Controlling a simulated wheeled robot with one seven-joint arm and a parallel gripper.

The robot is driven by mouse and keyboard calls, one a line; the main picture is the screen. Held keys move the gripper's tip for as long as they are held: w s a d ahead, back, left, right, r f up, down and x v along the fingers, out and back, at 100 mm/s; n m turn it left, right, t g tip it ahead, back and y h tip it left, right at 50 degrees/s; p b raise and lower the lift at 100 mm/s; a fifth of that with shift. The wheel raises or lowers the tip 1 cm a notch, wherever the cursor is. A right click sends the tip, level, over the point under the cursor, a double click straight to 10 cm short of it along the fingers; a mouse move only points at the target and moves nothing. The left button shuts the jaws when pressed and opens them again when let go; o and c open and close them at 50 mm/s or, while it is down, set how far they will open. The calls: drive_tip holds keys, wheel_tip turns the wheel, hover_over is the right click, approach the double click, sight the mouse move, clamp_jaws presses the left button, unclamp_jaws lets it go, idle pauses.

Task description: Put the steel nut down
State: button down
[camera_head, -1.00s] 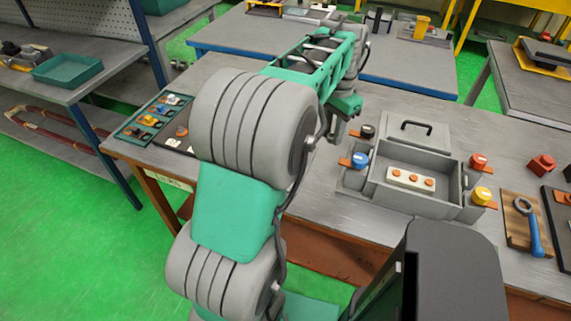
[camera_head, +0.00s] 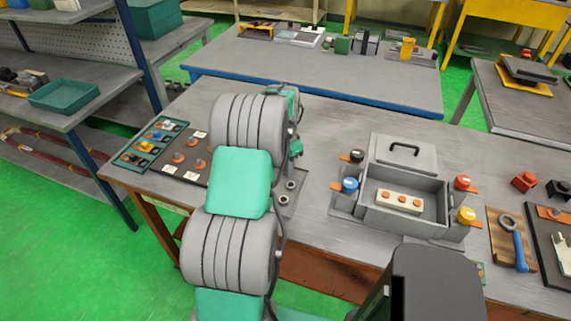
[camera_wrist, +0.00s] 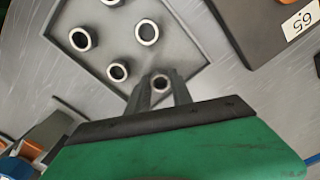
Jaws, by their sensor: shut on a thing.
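My gripper (camera_wrist: 159,90) is shut on a steel nut (camera_wrist: 161,83), a small grey ring with a dark hole, gripped at the fingertips. In the wrist view it appears over the near edge of a shallow grey tray (camera_wrist: 190,48); whether it touches the surface I cannot tell. Several like nuts lie apart in the tray, one at the left (camera_wrist: 80,38) and one near the middle (camera_wrist: 147,31). In the head view, my arm hides the gripper and the held nut, and two tray nuts show beside the arm, one of them farther back (camera_head: 291,185).
A dark board with copper-coloured rings (camera_head: 196,155) and a teal tray of parts (camera_head: 150,143) lie left of my arm. A wrench on a wooden board (camera_head: 505,245) lies farther right. Bare tabletop separates nuts and box.

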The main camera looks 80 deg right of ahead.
drive_tip(key=shift+f, duration=0.15)
drive_tip(key=c, duration=1.1)
unclamp_jaws()
drive_tip(key=shift+c, duration=0.2)
wheel_tip(320, 180, up, 12)
drive_tip(key=b, duration=0.2)
drive_tip(key=w+a+r+n+t+h, duration=0.1)
drive_tip(key=w+a+r+n, duration=0.3)
drive_tip(key=w+a, duration=0.7)
drive_tip(key=w+a+r+n, duration=0.1)
drive_tip(key=w+a+n, duration=0.6)
drive_tip(key=w+a, duration=0.45)
drive_tip(key=w+a+n+t, duration=0.1)
drive_tip(key=w+a+n, duration=0.15)
drive_tip(key=a, duration=0.55)
drive_tip(key=w+a+n, duration=0.2)
drive_tip(key=a+n, duration=0.2)
drive_tip(key=a, duration=0.4)
drive_tip(key=s+a+f+n, duration=0.2)
drive_tip(key=a+n, duration=0.2)
drive_tip(key=a, duration=0.3)
drive_tip(key=s+a+f+n+t+y, duration=0.1)
drive_tip(key=a+n, duration=0.3)
drive_tip(key=a, duration=0.4)
drive_tip(key=shift+s+a+f+t, duration=0.2)
drive_tip(key=shift+s+f+t, duration=0.1)
drive_tip(key=shift+s+f, duration=0.25)
